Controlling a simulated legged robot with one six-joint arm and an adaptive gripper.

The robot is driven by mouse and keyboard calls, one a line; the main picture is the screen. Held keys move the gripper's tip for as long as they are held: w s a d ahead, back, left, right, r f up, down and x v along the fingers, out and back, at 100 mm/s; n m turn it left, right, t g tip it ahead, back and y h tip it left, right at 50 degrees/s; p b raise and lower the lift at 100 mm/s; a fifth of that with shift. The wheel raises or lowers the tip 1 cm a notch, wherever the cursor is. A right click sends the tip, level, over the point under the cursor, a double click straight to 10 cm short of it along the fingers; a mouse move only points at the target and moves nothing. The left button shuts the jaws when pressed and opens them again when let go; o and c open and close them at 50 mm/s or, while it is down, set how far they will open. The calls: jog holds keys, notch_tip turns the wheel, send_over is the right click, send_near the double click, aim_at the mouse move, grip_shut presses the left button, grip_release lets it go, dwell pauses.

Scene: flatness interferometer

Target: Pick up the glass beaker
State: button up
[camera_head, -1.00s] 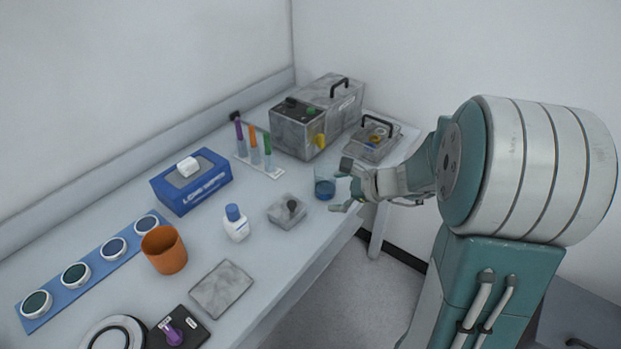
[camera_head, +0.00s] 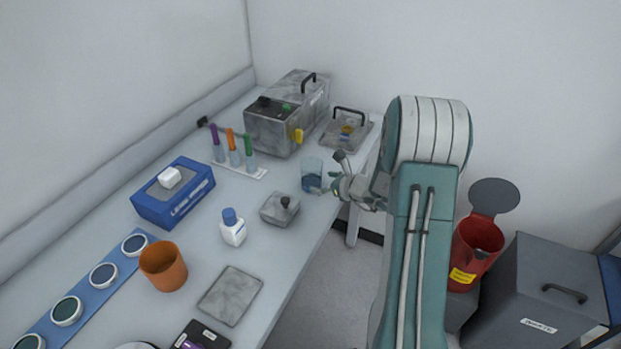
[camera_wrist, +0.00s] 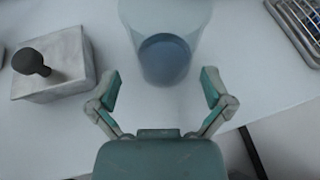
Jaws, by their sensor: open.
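The glass beaker (camera_head: 312,176) stands upright near the right edge of the table, with blue liquid in its lower part. My gripper (camera_head: 333,176) is at its right side, just over the table's edge. In the wrist view the beaker (camera_wrist: 166,45) is straight ahead of my open gripper (camera_wrist: 160,88), centred between the line of the two fingers and a little beyond their tips. Nothing is between the fingers. The beaker's top is cut off by the upper edge of the wrist view.
A grey block with a black knob (camera_head: 280,207) stands left of the beaker and shows in the wrist view (camera_wrist: 52,65). A handled metal tray (camera_head: 347,130) and a grey machine (camera_head: 288,112) stand behind. A test tube rack (camera_head: 239,167) and white bottle (camera_head: 232,228) are further left.

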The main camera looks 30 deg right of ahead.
aim_at(321, 181)
jog(key=shift+w+a+f, duration=0.7)
jog(key=shift+w, duration=0.2)
jog(key=shift+w+d+f, duration=0.15)
jog(key=shift+w+f, duration=0.1)
jog(key=shift+w, duration=0.25)
jog(key=shift+w+d+f, duration=0.15)
jog(key=shift+w+f, duration=0.1)
jog(key=shift+w, duration=0.2)
jog(key=shift+w+d, duration=0.1)
jog(key=shift+d, duration=0.25)
jog(key=shift+a, duration=0.4)
jog(key=c, duration=0.7)
jog(key=shift+a+r, duration=0.1)
jog(key=shift+a, duration=0.25)
jog(key=shift+c, duration=1.1)
jog(key=shift+d+r, duration=0.1)
jog(key=shift+d, duration=0.4)
jog(key=shift+a+r, duration=0.15)
jog(key=shift+r, duration=0.6)
jog(key=s+d+r, duration=0.4)
jog(key=s+r, duration=0.7)
jog(key=s, duration=0.2)
jog(key=shift+s, duration=0.25)
jog(key=shift+a+r, duration=0.1)
